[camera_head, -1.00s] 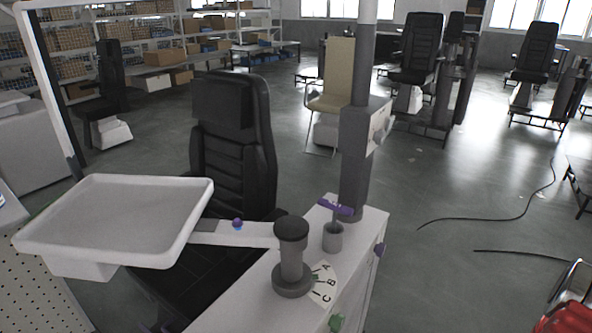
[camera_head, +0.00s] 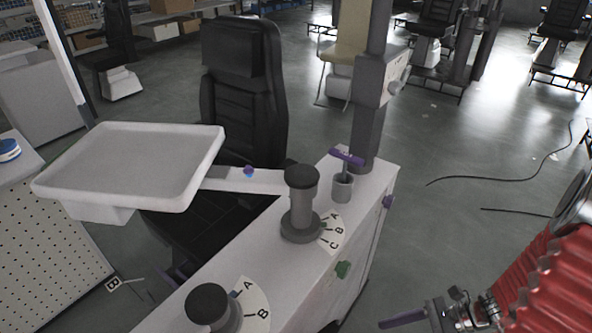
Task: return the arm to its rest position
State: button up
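The red ribbed sleeve of my arm (camera_head: 545,285) shows at the lower right, with a dark ring above it. Metal fittings (camera_head: 465,312) show beside the sleeve at the bottom edge, and a purple bar (camera_head: 403,318) lies left of them. I cannot tell whether the bar belongs to my arm. No gripper fingers can be made out in the picture.
A white console (camera_head: 275,262) with dark knobs (camera_head: 301,205) and a purple T-handle (camera_head: 346,156) stands in the middle. A white tray (camera_head: 130,165) extends left, before a black seat (camera_head: 243,90). Grey floor (camera_head: 460,150) is open at right, with a cable lying there.

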notch_tip(320, 180, up, 16)
jog(key=n+h, duration=1.1)
jog(key=n, duration=0.6)
jog(key=a+r+n+t, duration=0.2)
jog(key=a+r+n, duration=0.1)
jog(key=r, duration=0.4)
jog(key=a+r+n+t+h, duration=0.1)
jog(key=a+r+n+t, duration=0.2)
jog(key=r, duration=0.3)
jog(key=shift+a+r+t, duration=0.3)
jog(key=shift+a+r, duration=0.05)
jog(key=shift+a, duration=0.4)
jog(key=shift+c, duration=0.3)
